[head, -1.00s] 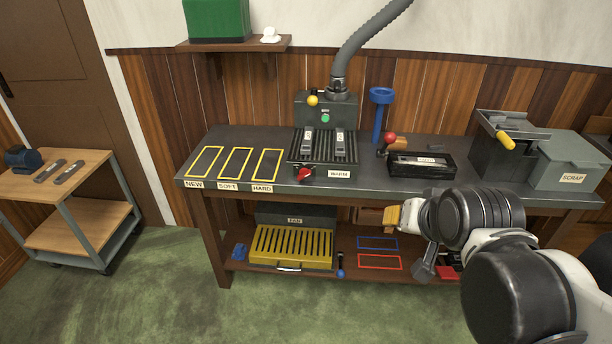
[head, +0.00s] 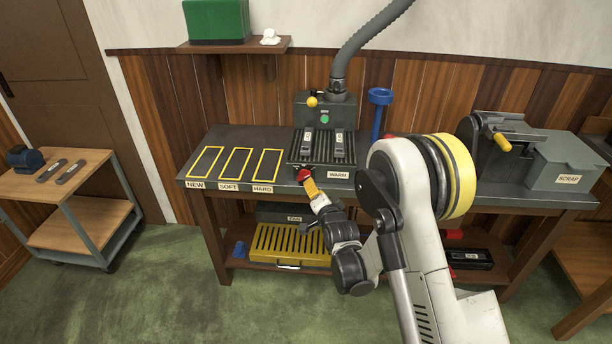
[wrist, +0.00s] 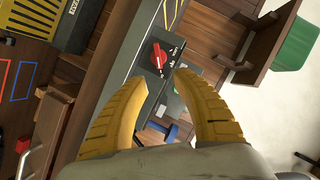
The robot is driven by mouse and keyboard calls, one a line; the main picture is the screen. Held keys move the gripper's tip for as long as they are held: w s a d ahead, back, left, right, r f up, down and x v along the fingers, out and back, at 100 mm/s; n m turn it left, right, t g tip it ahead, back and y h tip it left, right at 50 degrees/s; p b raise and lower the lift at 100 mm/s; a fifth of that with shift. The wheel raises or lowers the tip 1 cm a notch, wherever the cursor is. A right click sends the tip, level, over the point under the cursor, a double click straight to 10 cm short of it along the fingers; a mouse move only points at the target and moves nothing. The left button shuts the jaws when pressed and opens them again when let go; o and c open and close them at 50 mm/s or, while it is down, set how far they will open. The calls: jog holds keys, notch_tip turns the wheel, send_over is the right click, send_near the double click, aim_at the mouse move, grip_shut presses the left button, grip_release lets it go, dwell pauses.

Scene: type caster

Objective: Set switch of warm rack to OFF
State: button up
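The warm rack (head: 322,146) is a dark ribbed unit on the bench, with a WARM label (head: 339,175) at its front edge. Its switch is a red rotary knob (head: 303,174) at the front left corner. In the wrist view the knob (wrist: 158,57) sits on a black plate with a white pointer line and small white marks too small to read. My gripper (head: 308,183) has yellow fingers and is just in front of the knob. In the wrist view the gripper (wrist: 160,80) is open and empty, with the knob beyond the gap between its fingertips.
Two grey strips lie on the rack. Yellow-outlined areas (head: 237,163) lie to its left on the bench. A yellow slotted bin (head: 290,245) stands on the shelf below. A scrap box (head: 569,160) stands at the right. My arm hides the bench's middle right.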

aim_at(306, 177)
jog(key=b+x, duration=0.1)
jog(key=x, duration=0.2)
jog(key=b+x, duration=0.1)
jog(key=x, duration=0.3)
jog(key=b+x, duration=0.1)
jog(key=x, duration=0.3)
jog(key=shift+a+f, duration=0.1)
jog(key=shift+f, duration=0.3)
jog(key=shift+s, duration=0.1)
grip_shut()
